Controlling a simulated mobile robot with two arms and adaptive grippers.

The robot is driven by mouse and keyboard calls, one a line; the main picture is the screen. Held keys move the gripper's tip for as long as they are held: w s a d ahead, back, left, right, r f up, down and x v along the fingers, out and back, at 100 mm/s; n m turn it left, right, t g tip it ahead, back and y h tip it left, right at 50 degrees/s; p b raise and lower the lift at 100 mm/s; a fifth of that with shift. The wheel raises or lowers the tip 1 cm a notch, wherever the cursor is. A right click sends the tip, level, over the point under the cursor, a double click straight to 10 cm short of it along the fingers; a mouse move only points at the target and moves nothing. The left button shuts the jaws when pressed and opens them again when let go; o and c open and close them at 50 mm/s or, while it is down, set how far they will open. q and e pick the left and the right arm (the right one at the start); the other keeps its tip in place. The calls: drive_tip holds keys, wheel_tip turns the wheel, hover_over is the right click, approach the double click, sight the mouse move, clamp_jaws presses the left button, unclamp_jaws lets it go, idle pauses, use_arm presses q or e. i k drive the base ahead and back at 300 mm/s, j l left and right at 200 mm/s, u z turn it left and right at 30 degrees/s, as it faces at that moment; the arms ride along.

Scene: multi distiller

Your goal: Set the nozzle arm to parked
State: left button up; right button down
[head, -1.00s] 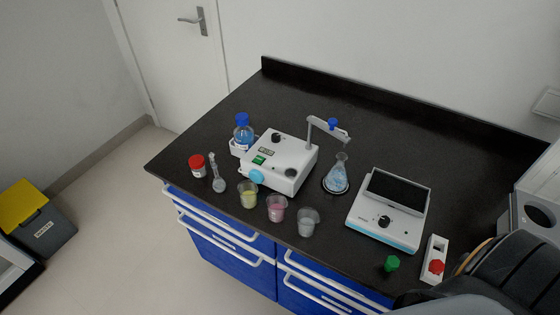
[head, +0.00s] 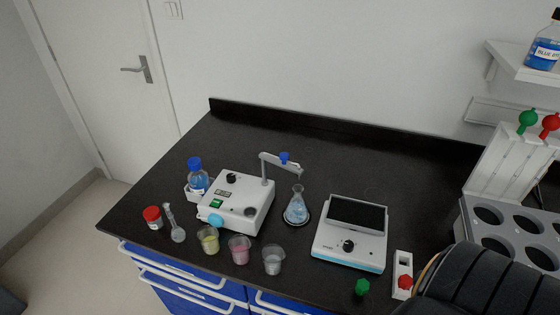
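The nozzle arm (head: 277,162) is a grey bar on a post at the back right of the white distiller (head: 240,201). It carries a blue piece (head: 284,157) and extends right, with its end above the conical flask (head: 297,208). The flask stands on a dark round base to the right of the distiller and holds a pale blue liquid. The distiller has a dark knob, a small display, a green switch and a light blue round cap on its front. Neither gripper is in view. A dark rounded part at the lower right seems to be my own arm.
Three cups, yellow (head: 208,240), pink (head: 239,250) and clear (head: 272,261), stand before the distiller. A blue bottle (head: 198,177), red-capped jar (head: 153,218) and volumetric flask (head: 175,224) are left. A white device with a dark screen (head: 350,233) is right. The counter's back (head: 310,140) is clear.

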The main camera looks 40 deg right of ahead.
sight(282, 161)
drive_tip(key=k+j+z, duration=0.2)
drive_tip(key=z, duration=0.15)
drive_tip(key=k+j+z, duration=0.15)
drive_tip(key=k+z, duration=0.2)
